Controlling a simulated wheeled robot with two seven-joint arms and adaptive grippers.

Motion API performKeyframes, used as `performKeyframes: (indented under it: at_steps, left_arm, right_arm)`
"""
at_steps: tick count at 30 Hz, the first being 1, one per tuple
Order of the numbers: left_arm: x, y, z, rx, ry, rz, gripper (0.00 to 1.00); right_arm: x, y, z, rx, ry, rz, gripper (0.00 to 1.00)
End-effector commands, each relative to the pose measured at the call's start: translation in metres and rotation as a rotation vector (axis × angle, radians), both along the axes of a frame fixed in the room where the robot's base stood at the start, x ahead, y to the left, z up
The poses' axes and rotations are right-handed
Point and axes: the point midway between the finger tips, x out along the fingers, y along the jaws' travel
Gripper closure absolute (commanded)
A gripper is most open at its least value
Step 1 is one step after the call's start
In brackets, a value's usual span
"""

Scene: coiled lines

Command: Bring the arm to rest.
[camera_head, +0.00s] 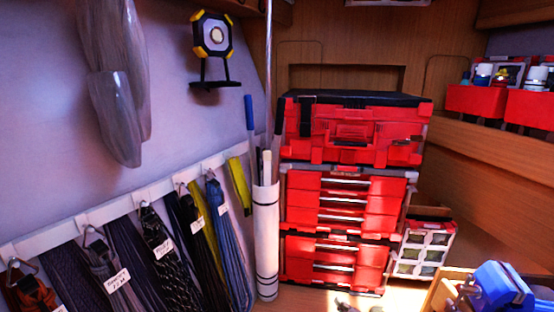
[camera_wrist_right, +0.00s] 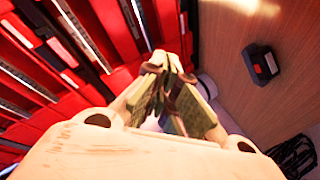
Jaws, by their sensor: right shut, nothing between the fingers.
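My right gripper (camera_wrist_right: 172,88) shows in the right wrist view, with its two fingers together and nothing between them. It is in front of the red drawers (camera_wrist_right: 60,60), which fill the left of that view; I cannot tell the exact gap. In the head view only a small dark part of the right gripper (camera_head: 346,306) shows at the bottom edge, below the red tool chest (camera_head: 345,205). My left gripper is not in view.
Coiled lines (camera_head: 160,245) with tags hang from a white rail on the left wall. A white tube (camera_head: 266,235) holding poles stands beside the chest. A case with clear windows (camera_head: 424,250) and a blue tool (camera_head: 497,287) are at the right. Red bins (camera_head: 475,100) sit on a shelf.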

Motion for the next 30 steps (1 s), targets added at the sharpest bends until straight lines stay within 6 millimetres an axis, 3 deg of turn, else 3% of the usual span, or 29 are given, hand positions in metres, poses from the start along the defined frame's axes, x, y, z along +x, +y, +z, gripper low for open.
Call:
performKeyframes:
  at_steps: [3, 15, 21, 30]
  left_arm:
    - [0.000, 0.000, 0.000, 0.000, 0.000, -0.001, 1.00]
    - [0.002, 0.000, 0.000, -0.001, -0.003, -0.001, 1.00]
    - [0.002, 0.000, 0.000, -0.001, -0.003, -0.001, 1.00]
    - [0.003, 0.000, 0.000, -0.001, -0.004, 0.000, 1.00]
  right_arm:
    - [-0.036, -0.003, -0.046, 0.041, 0.093, -0.043, 1.00]
    - [-0.168, -0.012, -0.174, 0.166, 0.385, -0.201, 1.00]
    - [-0.244, -0.015, -0.227, 0.217, 0.527, -0.287, 1.00]
    - [-0.368, -0.015, -0.290, 0.280, 0.734, -0.426, 1.00]
